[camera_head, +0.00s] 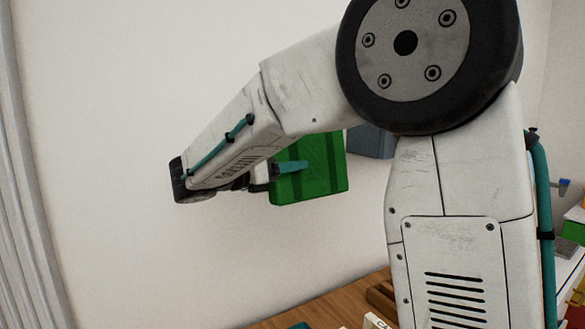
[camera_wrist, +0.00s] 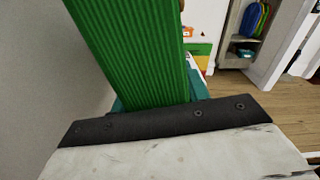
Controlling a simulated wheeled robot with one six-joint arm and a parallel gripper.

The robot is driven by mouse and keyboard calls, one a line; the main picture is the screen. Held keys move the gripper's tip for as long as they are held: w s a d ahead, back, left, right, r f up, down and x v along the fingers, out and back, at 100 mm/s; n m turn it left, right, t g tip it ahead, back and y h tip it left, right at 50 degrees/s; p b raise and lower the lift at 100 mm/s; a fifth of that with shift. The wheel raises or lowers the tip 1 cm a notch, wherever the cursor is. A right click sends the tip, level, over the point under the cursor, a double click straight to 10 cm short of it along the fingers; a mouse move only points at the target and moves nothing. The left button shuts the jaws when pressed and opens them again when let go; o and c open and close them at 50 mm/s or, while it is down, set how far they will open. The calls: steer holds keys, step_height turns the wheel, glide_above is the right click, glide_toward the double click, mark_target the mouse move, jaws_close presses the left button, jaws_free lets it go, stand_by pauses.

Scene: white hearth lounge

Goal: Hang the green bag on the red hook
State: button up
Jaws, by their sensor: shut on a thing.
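The green bag (camera_head: 322,168) hangs off the floor in the head view, partly behind my arm, with darker green bands on its face. My gripper (camera_head: 285,168) has teal fingers and is shut on the bag at its left side. In the wrist view the ribbed green side of the bag (camera_wrist: 130,50) fills the upper left. Teal finger parts of my gripper (camera_wrist: 155,98) show on both sides of it. The bag's handle cannot be made out. No red hook shows in either view; my arm covers much of the head view.
A blue-grey object (camera_head: 370,142) shows behind my arm, right of the bag. A wooden surface (camera_head: 345,300) with small items lies below. Cluttered items (camera_head: 573,230) stand at the far right. The wrist view shows open wooden floor (camera_wrist: 285,100) and a shelf unit (camera_wrist: 240,48).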

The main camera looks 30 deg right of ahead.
steer(key=shift+w+f, duration=0.8)
steer(key=shift+w, duration=0.3)
steer(key=shift+w+f, duration=0.75)
steer(key=shift+w, duration=0.3)
steer(key=o, duration=1.2)
steer(key=shift+o, duration=0.2)
